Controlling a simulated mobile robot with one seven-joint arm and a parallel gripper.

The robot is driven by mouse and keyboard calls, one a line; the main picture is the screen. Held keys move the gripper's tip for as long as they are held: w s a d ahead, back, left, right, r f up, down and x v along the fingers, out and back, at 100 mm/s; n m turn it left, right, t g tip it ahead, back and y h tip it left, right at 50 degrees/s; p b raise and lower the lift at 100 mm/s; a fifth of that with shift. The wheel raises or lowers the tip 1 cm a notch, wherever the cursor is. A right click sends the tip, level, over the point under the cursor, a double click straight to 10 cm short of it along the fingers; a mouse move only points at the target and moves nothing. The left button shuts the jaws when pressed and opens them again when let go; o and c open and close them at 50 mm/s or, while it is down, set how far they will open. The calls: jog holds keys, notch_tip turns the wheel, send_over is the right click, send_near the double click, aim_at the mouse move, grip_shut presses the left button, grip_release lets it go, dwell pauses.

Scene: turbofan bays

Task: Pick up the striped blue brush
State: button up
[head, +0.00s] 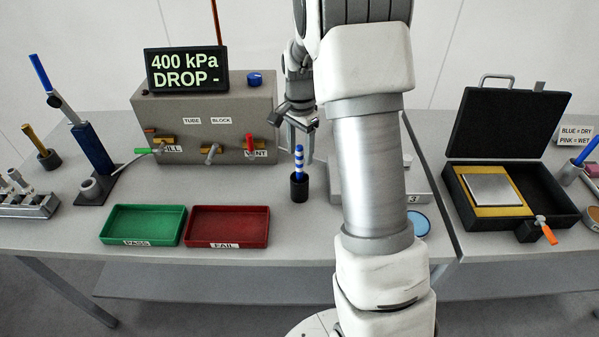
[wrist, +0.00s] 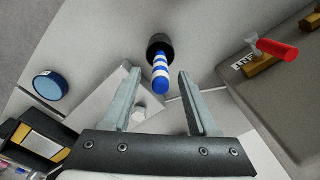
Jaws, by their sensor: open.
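The striped blue brush (head: 299,158) has blue and white bands and stands upright in a small black holder (head: 299,188) on the table. In the wrist view the brush (wrist: 160,75) shows end-on between and beyond my fingertips, with the black holder (wrist: 158,43) behind it. My gripper (head: 297,122) is above the brush in the head view. It is open and empty, with a finger on each side of the brush's line in the wrist view (wrist: 160,85). I cannot tell the exact gap to the brush.
A grey test block (head: 205,120) with a red-handled valve (head: 250,145) stands behind left. Green (head: 143,225) and red (head: 227,227) trays lie left of the holder. A blue disc (head: 419,223) and an open black case (head: 510,150) are at right.

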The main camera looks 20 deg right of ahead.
aim_at(299, 182)
jog(key=shift+a+f, duration=0.1)
jog(key=shift+f, duration=1.4)
grip_shut()
